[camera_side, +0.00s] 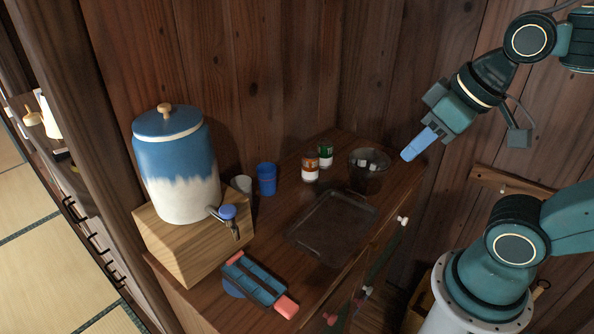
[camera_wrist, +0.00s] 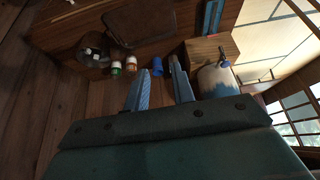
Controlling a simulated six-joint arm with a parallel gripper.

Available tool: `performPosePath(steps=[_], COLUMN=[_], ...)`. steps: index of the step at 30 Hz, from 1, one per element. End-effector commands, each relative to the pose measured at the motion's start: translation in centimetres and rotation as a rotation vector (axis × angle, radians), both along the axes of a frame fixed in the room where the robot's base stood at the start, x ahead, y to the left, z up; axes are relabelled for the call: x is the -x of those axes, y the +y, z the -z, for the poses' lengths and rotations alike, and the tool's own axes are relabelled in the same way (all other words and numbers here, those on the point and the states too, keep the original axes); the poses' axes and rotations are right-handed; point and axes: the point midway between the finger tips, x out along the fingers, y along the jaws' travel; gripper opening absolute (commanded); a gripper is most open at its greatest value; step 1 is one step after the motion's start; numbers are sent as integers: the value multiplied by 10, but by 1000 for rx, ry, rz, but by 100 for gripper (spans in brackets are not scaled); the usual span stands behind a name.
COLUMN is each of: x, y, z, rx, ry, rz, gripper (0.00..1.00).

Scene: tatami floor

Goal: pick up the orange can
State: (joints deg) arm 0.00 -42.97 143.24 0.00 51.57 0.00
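The orange can (camera_side: 310,168), with a white band, stands upright on the dark wooden cabinet top, close to a green and white can (camera_side: 325,156). In the wrist view the orange can (camera_wrist: 130,64) shows just right of the green can (camera_wrist: 116,68), ahead of my fingers. My gripper (camera_side: 413,150) is in the air to the right of and above the cans, beyond the glass bucket. In the wrist view its two blue fingers (camera_wrist: 158,80) are spread apart with nothing held between them.
A glass bucket with pale cubes (camera_side: 369,172) stands right of the cans. A blue cup (camera_side: 266,179) and a pale cup (camera_side: 240,185) stand left. A dark tray (camera_side: 334,228) lies in front. A drink dispenser (camera_side: 176,165) rests on a wooden box (camera_side: 195,245). The wooden wall is close behind.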

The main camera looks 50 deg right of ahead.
Motion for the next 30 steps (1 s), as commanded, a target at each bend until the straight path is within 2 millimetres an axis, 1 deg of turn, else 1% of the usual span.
performPosePath(steps=[1, 5, 6, 7, 16, 20, 23, 26, 30], x=[0, 0, 0, 0, 0, -5, -12, -24, -48], y=[0, 0, 0, 0, 0, -1, -2, -5, -10], z=[0, 0, 0, 0, 0, -3, -6, -12, -20], rx=[0, 0, 0, 0, -1, -8, -20, -39, -75], ry=[0, 0, 0, 0, 1, 6, 18, 35, 66], rz=[0, 0, 0, 0, 2, 19, 50, 98, 195], gripper=[35, 61, 69, 73, 73, 73, 73, 73, 73])
